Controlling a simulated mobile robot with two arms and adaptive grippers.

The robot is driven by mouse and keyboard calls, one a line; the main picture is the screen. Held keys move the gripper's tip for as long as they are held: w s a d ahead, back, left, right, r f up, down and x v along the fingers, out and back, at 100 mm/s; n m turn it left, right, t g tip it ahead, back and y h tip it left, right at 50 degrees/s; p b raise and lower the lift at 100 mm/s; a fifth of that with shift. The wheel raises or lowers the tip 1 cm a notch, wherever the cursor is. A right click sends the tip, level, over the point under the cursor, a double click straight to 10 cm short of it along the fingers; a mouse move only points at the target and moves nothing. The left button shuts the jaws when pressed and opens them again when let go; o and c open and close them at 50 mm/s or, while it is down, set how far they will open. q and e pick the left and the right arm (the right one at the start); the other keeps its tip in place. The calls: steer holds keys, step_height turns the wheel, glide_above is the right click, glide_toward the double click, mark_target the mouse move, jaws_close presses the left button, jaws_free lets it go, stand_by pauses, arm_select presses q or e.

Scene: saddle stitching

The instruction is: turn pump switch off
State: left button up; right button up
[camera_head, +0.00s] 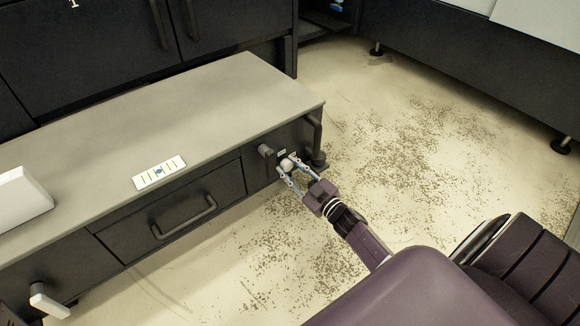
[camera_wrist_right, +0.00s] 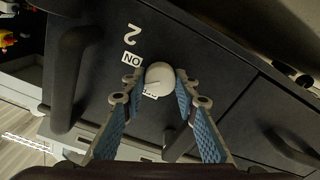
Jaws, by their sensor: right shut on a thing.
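The pump switch is a round white knob (camera_head: 286,163) on the dark front panel at the right end of the low cabinet. In the right wrist view the knob (camera_wrist_right: 159,75) has a thin dark line on its face. A white ON label (camera_wrist_right: 131,60) is beside it, and a second label below it is mostly hidden. My right gripper (camera_head: 287,172) is shut on the knob, with one blue-padded finger on each side in the right wrist view (camera_wrist_right: 159,86). My left gripper is not in view.
A dark knob (camera_head: 266,150) sticks out left of the switch, and a vertical bar handle (camera_head: 315,136) stands at the cabinet corner. A drawer handle (camera_head: 185,218) and a white lever (camera_head: 49,301) project further left. The speckled floor (camera_head: 420,140) to the right is clear.

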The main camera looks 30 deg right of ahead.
steer(key=n, duration=0.8)
steer(key=shift+f, duration=0.1)
steer(key=shift+n, duration=1.2)
steer(key=shift+o, duration=0.2)
steer(key=o, duration=1.1)
steer(key=s, duration=0.8)
steer(key=s+d, duration=0.1)
steer(key=s, duration=0.3)
